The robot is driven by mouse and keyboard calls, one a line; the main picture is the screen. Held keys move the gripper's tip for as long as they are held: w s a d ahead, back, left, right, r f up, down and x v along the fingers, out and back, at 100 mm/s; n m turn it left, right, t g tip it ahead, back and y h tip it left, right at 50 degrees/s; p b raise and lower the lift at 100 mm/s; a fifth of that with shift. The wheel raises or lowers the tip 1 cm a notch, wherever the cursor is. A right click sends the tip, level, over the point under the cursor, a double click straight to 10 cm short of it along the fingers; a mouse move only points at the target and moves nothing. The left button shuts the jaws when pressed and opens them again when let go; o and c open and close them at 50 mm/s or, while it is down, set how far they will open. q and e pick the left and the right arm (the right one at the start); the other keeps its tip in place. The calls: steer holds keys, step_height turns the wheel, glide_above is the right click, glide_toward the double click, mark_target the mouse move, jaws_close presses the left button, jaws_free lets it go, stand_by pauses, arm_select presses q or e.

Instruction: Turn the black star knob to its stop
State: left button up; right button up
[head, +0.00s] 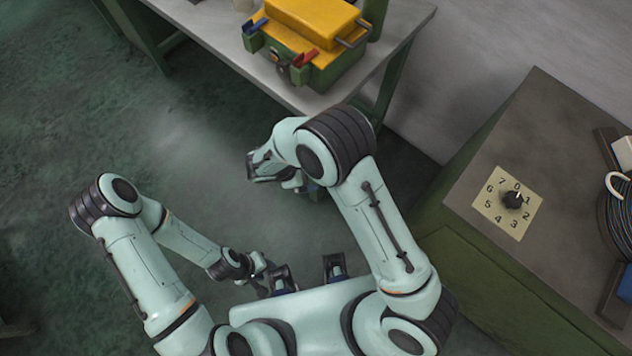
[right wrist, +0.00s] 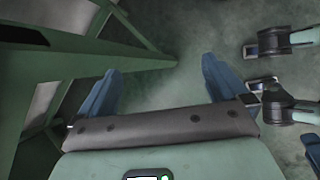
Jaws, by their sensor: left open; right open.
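The black star knob (head: 513,200) sits in the middle of a beige dial plate (head: 494,224) numbered from 0 to 7. The plate lies on top of the brown-topped green cabinet at the right. A small light mark on the knob appears to face the side of 0 and 1. My left gripper (head: 263,286) is low in front of my body, open, far left of the knob, and partly hidden. My right gripper (right wrist: 160,66) shows two blue fingers apart with nothing between them. In the head view it is mostly hidden below the right wrist, left of the cabinet.
The cabinet top (head: 545,130) is clear around the dial plate. A black coil (head: 618,215) and other items stand at its right edge. A grey table (head: 225,50) at the back carries a yellow and green machine (head: 310,30). The green floor (head: 150,130) between is open.

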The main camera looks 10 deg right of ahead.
steer(key=shift+s+d+f+m+g+y+b, duration=0.1)
steer(key=shift+s+d+f+m+g+y, duration=0.2)
steer(key=shift+s+f, duration=0.35)
steer(key=shift+s+d+f+m+g+y+b, duration=0.15)
steer(key=shift+s+d+f+m+g, duration=0.3)
steer(key=shift+f, duration=0.35)
steer(key=shift+s+d+f+m+g+y+b, duration=0.15)
steer(key=shift+s+d+f+g+y, duration=0.1)
steer(key=shift+s+f, duration=0.45)
